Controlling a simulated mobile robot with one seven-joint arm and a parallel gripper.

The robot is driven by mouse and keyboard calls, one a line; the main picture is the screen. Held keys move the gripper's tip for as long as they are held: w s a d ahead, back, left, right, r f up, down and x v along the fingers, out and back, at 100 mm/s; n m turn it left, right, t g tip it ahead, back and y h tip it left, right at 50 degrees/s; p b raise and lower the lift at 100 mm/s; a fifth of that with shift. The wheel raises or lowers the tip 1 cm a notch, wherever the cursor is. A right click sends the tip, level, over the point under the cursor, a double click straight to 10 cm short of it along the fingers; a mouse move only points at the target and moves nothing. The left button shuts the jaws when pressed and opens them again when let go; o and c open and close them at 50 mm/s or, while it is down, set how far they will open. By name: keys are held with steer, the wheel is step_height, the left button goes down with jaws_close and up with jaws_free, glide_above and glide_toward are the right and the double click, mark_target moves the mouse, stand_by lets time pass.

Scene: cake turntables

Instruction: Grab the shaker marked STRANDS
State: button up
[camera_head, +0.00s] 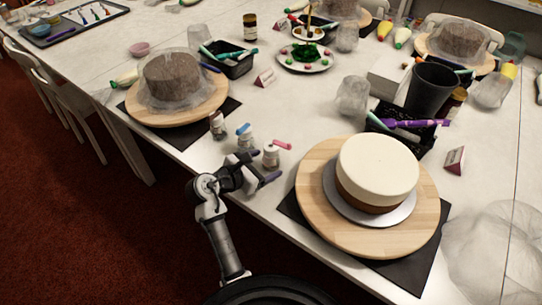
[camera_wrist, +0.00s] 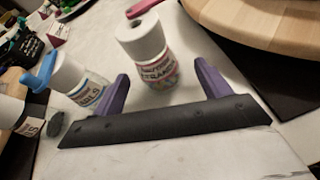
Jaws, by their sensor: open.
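The shaker whose label seems to read STRANDS (camera_wrist: 158,74) stands upright in the wrist view, with a white top, a pink flipped-up cap and a red-and-white label. It also shows in the head view (camera_head: 271,158). My gripper (camera_wrist: 161,70) is open, its purple fingers on either side of the shaker's near side, with gaps and no visible contact. In the head view my gripper (camera_head: 262,167) is at the table edge, close to this shaker. A blue-capped shaker (camera_wrist: 78,84) with a partly readable label stands outside the left finger; it also shows in the head view (camera_head: 245,140).
A third shaker (camera_head: 217,126) stands farther left. A wooden turntable (camera_head: 318,214) with a white-topped cake (camera_head: 378,165) is right of the shakers. Another turntable (camera_head: 180,112) with a wrapped cake is behind left. Bare white tabletop lies around the shakers.

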mark_target(264, 163)
steer(key=shift+x, duration=1.85)
steer(key=c, duration=1.2)
